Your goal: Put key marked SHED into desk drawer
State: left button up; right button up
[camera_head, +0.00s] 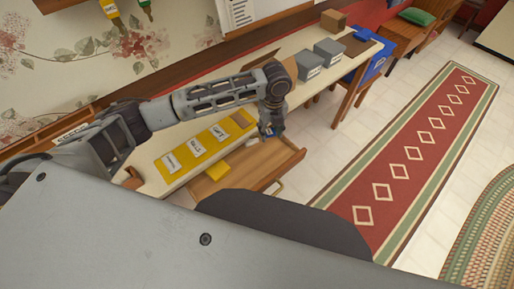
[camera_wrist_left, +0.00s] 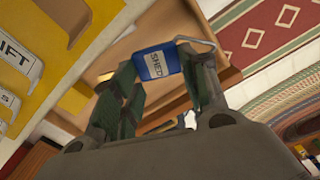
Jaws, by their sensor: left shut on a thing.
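My left gripper (camera_head: 268,134) is shut on a blue key tag with a white label reading SHED (camera_wrist_left: 155,64). In the left wrist view the tag sits between the fingertips of my left gripper (camera_wrist_left: 163,68), with a metal piece showing beside it at upper right. The desk drawer (camera_head: 262,172) is pulled open, wooden, with a pale handle at its front. The gripper hangs above the drawer's far right part. How far the tag is above the drawer floor is hard to tell. My right gripper is not in view.
A red runner rug (camera_head: 412,150) covers the floor beyond.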

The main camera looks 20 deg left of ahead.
aim_at(270, 134)
pick_arm(q)
notch_tip(270, 134, down, 3)
jog(key=shift+f, duration=0.75)
notch_tip(270, 134, down, 3)
jog(key=shift+f, duration=0.5)
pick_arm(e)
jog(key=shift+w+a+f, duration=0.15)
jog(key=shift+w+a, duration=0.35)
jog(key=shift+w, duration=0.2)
pick_arm(q)
jog(key=shift+f, duration=0.1)
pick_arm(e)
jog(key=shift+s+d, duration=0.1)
